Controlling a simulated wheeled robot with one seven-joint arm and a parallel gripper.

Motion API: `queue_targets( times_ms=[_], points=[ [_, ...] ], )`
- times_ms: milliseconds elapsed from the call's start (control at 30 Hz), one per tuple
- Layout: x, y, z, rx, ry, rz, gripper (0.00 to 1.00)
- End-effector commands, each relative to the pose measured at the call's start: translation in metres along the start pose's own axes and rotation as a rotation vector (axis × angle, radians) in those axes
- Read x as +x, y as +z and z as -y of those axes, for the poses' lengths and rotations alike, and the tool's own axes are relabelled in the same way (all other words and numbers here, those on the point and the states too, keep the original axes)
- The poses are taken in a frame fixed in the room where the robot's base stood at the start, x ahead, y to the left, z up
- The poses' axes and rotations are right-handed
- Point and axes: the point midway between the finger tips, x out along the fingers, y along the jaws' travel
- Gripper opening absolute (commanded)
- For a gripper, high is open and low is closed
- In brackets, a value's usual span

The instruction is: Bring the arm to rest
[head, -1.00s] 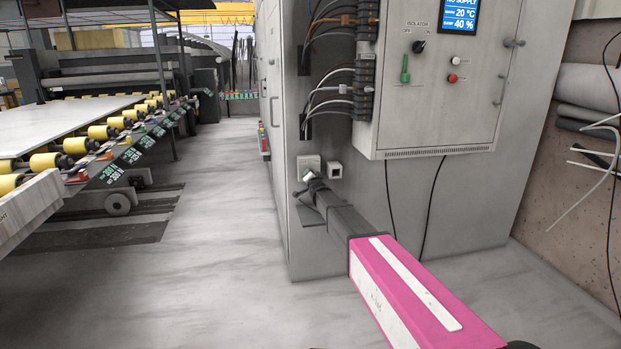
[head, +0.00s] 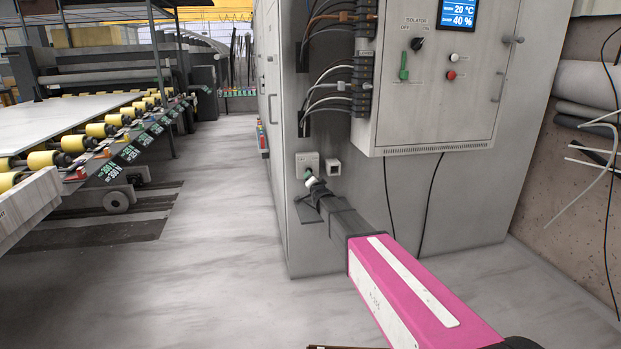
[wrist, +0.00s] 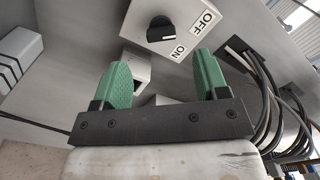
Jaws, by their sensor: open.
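My gripper (head: 310,178) is at the end of my pink and dark arm, low at the front of the grey cabinet. In the wrist view its two green fingers (wrist: 160,80) stand wide apart with nothing between them. A small pale switch box (head: 307,160) is on the cabinet just beyond the fingertips. In the wrist view a black knob (wrist: 175,35) with OFF and ON labels shows on this box, beyond the fingers and apart from them. The fingertips are small and partly hidden in the head view.
The grey cabinet (head: 340,225) carries a control panel (head: 440,110) above my gripper, and cables (head: 330,95) at its upper left. A small square box (head: 333,168) is right of the switch box. A roller conveyor (head: 90,135) stands left. The floor (head: 220,220) between is clear.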

Motion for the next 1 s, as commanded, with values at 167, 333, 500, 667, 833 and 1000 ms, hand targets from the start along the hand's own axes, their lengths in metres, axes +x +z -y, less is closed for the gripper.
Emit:
queue_targets(
  times_ms=[167, 333, 500, 667, 833, 1000],
  points=[
    [-0.025, 0.000, 0.000, -0.001, 0.000, 0.000, 0.67],
    [-0.026, 0.000, 0.000, -0.001, 0.000, 0.000, 0.67],
    [-0.026, 0.000, 0.000, -0.001, 0.000, 0.000, 0.67],
    [-0.041, -0.002, -0.016, -0.031, 0.055, 0.027, 0.67],
    [-0.094, -0.004, -0.068, -0.138, 0.240, 0.142, 0.67],
    [-0.176, -0.003, -0.129, -0.270, 0.466, 0.347, 0.67]
  ],
)
